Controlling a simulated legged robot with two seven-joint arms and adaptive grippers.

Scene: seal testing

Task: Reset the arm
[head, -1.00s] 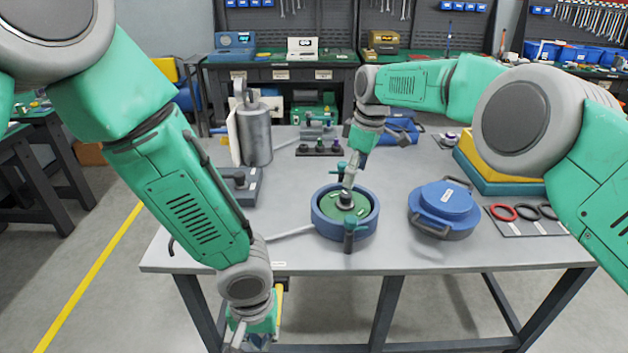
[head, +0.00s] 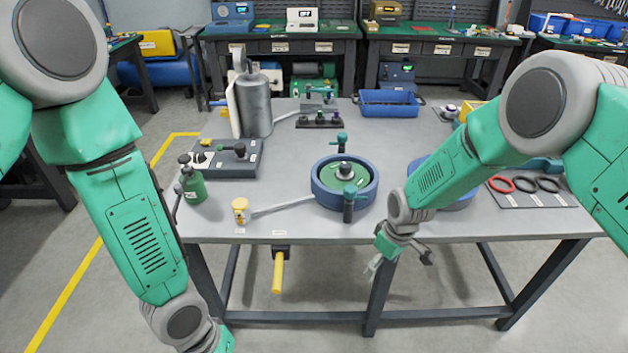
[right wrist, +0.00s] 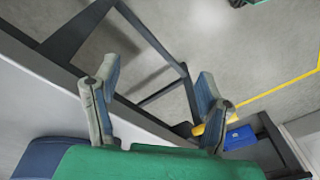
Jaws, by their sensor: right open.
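My right gripper (head: 398,262) hangs just past the front edge of the grey table (head: 290,222), in front of the round fixture. In the right wrist view its two fingers (right wrist: 158,75) stand wide apart with nothing between them, over the floor and table legs. My left arm (head: 140,235) reaches down at the left; its gripper is below the picture's edge. The round blue fixture (head: 320,197) with a green inside sits near the table's front middle, clear of both grippers.
A blue lidded part behind my right forearm is mostly hidden. Red and black rings (head: 500,184) lie at the right. A green bottle (head: 193,184), a yellow-capped part (head: 240,210) and a grey cylinder (head: 254,105) stand at the left. A blue tray (head: 390,104) sits at the back.

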